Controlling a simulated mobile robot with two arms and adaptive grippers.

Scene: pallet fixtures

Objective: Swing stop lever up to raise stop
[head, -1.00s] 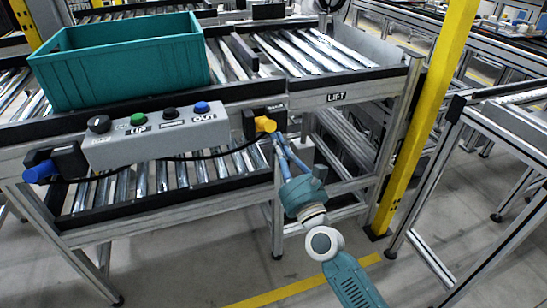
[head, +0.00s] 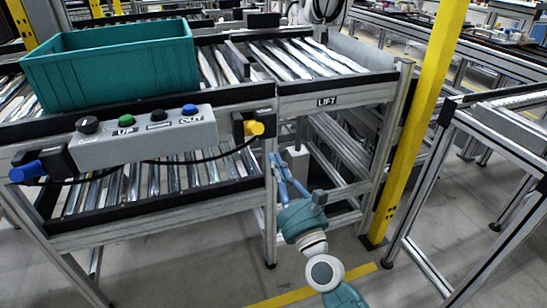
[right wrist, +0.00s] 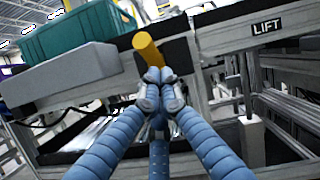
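The yellow lever (head: 254,128) sticks out from a black block (head: 239,126) on the front rail of the conveyor, right of the grey button box. It looks roughly level and points outward. A dark bar (head: 238,60) lies between the rollers beyond it; I cannot tell its height. My right gripper (head: 275,157) is below and slightly right of the lever, apart from it in the head view. In the right wrist view its blue fingers (right wrist: 156,78) come together at the tips, empty, with the yellow lever (right wrist: 148,50) just beyond. My left gripper is out of view.
A teal crate (head: 112,75) sits on the rollers at left. The grey button box (head: 146,136) and a blue lever (head: 28,171) are on the same rail. The lift section (head: 327,101) and a yellow post (head: 415,130) stand at right. Bare floor lies in front.

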